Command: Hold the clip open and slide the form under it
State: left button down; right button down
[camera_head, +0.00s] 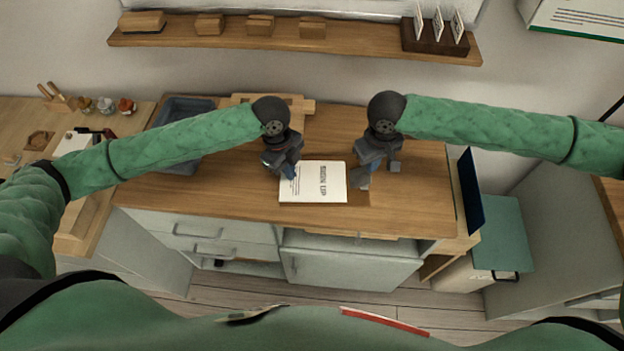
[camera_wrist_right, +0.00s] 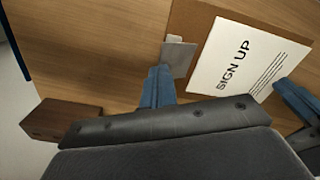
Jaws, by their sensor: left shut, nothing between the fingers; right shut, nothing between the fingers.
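In the head view the clip (camera_head: 361,181) is partly hidden by my right gripper (camera_head: 367,172). That gripper's blue fingers (camera_wrist_right: 157,86) are shut and empty, at the clip's edge; contact is unclear. My left gripper (camera_head: 290,173) is shut at the form's opposite edge, its fingertip close to or on the paper.
A blue-grey tray (camera_head: 178,165) stands at the counter's left, partly behind my left arm. A dark panel (camera_head: 469,190) stands at the right end. A shelf (camera_head: 290,40) with wooden blocks and a card holder (camera_head: 435,38) hangs behind. The front counter is clear.

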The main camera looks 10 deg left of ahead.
aim_at(303, 181)
jog(key=shift+f, duration=1.2)
dwell(1.4)
pick_arm(q)
jog(key=shift+f, duration=0.7)
dwell(1.0)
jog(key=shift+w+d, duration=0.1)
jog(key=shift+d, duration=1.35)
dwell(1.2)
jog(key=shift+r, duration=0.6)
dwell(0.5)
